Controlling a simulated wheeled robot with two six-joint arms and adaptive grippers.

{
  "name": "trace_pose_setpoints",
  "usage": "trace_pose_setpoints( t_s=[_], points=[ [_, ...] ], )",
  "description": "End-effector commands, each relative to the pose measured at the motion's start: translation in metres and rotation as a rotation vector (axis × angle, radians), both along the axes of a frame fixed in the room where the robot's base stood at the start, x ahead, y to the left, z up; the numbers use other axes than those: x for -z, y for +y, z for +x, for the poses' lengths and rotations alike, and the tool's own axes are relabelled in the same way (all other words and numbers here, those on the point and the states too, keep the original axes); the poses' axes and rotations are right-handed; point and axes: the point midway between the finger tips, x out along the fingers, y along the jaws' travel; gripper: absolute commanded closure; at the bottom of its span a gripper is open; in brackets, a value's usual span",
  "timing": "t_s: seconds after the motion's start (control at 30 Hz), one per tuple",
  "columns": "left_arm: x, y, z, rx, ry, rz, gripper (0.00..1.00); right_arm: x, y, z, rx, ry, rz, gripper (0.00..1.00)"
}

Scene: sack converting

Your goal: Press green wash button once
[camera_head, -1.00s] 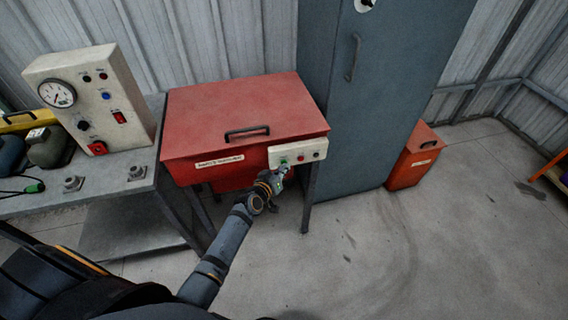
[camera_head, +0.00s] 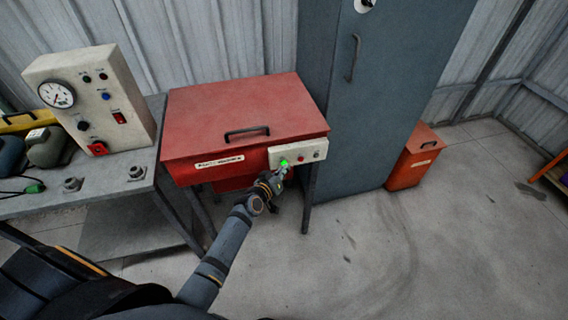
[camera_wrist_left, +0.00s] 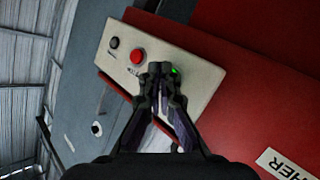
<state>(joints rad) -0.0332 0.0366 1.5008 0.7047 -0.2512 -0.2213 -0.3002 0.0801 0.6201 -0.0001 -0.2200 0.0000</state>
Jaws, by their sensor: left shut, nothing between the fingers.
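My right gripper is not in view.
A red button (camera_wrist_left: 138,56) and a black knob (camera_wrist_left: 114,43) sit on the same panel. A tall grey-blue cabinet (camera_head: 385,90) stands close right of the washer. A grey workbench (camera_head: 120,170) with a gauge box (camera_head: 95,100) is at left. The floor at right is mostly clear.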

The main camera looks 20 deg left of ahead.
Motion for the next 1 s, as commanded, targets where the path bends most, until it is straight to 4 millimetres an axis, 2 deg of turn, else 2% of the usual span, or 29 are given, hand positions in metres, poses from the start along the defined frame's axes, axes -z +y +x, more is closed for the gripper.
trace_pose_setpoints(
  t_s=[0.13, 0.47, 1.0],
  points=[
    [0.0, -0.005, -0.007, -0.001, 0.001, -0.001, 1.0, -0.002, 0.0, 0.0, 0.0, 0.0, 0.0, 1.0],
    [0.0, -0.006, -0.009, 0.001, 0.002, -0.001, 1.0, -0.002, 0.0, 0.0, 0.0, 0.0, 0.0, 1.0],
    [0.001, -0.032, -0.048, -0.001, 0.002, -0.002, 1.0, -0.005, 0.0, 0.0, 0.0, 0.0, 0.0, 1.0]
  ],
)
